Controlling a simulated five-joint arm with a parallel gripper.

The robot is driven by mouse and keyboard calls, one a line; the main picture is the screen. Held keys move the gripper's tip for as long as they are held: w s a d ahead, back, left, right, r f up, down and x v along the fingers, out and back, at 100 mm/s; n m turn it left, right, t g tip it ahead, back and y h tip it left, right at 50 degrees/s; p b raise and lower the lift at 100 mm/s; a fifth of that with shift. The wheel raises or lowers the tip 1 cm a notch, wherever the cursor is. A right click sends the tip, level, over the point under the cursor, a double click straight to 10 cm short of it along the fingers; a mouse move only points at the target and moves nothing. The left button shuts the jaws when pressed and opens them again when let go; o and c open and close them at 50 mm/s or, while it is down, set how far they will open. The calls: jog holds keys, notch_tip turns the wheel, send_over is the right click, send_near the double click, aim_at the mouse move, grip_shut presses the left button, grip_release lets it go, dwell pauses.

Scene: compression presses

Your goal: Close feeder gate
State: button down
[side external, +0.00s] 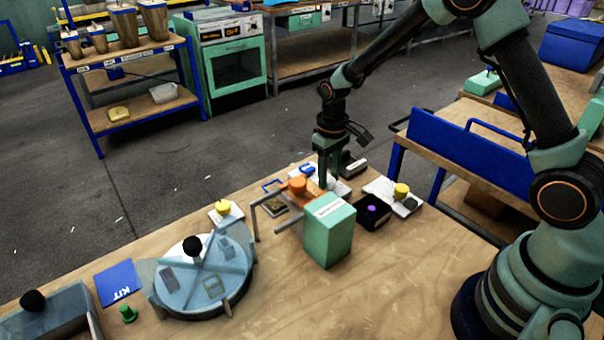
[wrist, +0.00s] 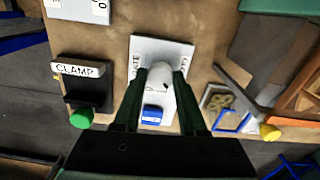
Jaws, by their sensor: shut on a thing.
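In the side view my gripper (side external: 328,182) is low over the plate (side external: 341,188), behind the green box. The blue block (side external: 307,169) shows left of the fingers. The knob is mostly hidden there. I cannot tell whether this plate is the feeder gate or whether it is open.
A black unit labelled CLAMP (wrist: 80,85) with a green knob stands left in the wrist view. An orange part (side external: 298,187), a grey bar frame (side external: 268,208) and a green box (side external: 329,230) stand close by. A round blue-grey turntable (side external: 205,275) is farther left.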

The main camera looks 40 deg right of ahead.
aim_at(329, 179)
jog(key=n, duration=0.4)
jog(key=shift+r+n, duration=0.1)
jog(key=shift+n, duration=1.9)
jog(key=shift+c, duration=2.3)
grip_release()
notch_tip(329, 179, up, 12)
